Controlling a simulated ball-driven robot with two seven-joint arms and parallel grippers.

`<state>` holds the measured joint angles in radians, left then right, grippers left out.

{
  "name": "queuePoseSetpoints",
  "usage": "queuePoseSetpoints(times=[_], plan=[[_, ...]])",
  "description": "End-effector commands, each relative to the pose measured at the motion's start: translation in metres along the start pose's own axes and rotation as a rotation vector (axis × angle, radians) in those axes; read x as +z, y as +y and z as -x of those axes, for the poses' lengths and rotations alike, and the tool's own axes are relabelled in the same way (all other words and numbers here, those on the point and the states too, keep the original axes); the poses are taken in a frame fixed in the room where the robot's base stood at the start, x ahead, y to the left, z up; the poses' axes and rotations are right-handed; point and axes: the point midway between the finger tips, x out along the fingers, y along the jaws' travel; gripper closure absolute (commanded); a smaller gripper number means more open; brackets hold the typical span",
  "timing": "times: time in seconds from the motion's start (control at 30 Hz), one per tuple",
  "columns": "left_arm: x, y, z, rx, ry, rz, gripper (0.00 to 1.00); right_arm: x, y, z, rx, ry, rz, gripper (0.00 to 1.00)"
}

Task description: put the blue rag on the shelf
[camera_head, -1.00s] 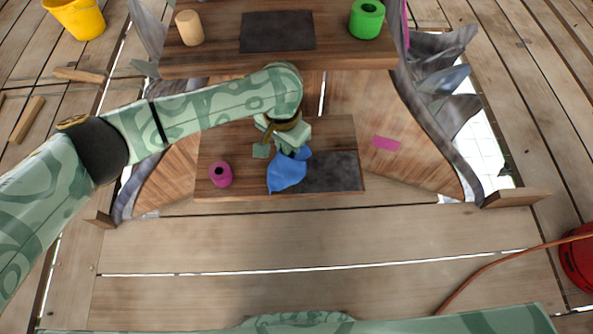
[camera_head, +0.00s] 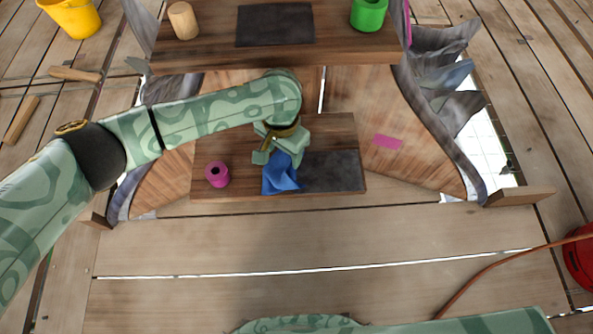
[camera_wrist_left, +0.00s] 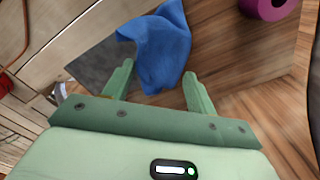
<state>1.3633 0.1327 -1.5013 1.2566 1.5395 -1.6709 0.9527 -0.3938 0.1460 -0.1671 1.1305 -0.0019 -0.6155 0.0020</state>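The blue rag (camera_head: 281,176) lies crumpled on the lower wooden board (camera_head: 233,190), partly over the left end of its dark mat. My left gripper (camera_head: 280,157) is directly above and behind the rag. In the left wrist view, my left gripper's fingers (camera_wrist_left: 158,70) are spread apart, with part of the rag (camera_wrist_left: 158,48) showing between and beyond their tips. I see no finger closed on the cloth. The upper wooden board (camera_head: 345,45), shelf-like, stands farther back with a bare dark mat. My right gripper is out of view.
A magenta roll (camera_head: 217,174) stands left of the rag. A tan cylinder (camera_head: 183,20) and a green roll (camera_head: 369,13) flank the upper mat (camera_head: 275,24), which is clear. A pink patch (camera_head: 387,141) lies right. The plank floor in front is open.

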Motion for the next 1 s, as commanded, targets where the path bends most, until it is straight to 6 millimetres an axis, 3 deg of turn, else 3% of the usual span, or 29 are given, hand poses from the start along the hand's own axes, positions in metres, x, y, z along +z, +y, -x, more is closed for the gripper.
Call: queuePoseSetpoints(times=[0.27, 0.47, 0.5, 0.6, 0.8, 1.0], plan=[[0.000, 0.000, 0.004, -0.001, 0.001, 0.000, 0.43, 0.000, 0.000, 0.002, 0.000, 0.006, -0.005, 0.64], [0.000, 0.000, 0.028, -0.003, 0.004, 0.000, 0.43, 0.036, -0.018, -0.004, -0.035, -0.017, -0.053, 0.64], [0.000, 0.000, 0.035, -0.003, 0.004, 0.000, 0.43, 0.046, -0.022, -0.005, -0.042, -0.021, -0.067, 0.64], [-0.001, 0.000, 0.074, -0.008, 0.010, 0.000, 0.43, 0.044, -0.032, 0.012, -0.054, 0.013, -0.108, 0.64], [-0.001, 0.000, 0.127, -0.005, 0.008, 0.000, 0.43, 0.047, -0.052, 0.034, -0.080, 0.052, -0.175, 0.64], [0.000, 0.000, 0.157, -0.002, 0.003, 0.000, 0.43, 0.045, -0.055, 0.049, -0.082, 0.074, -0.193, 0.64]])
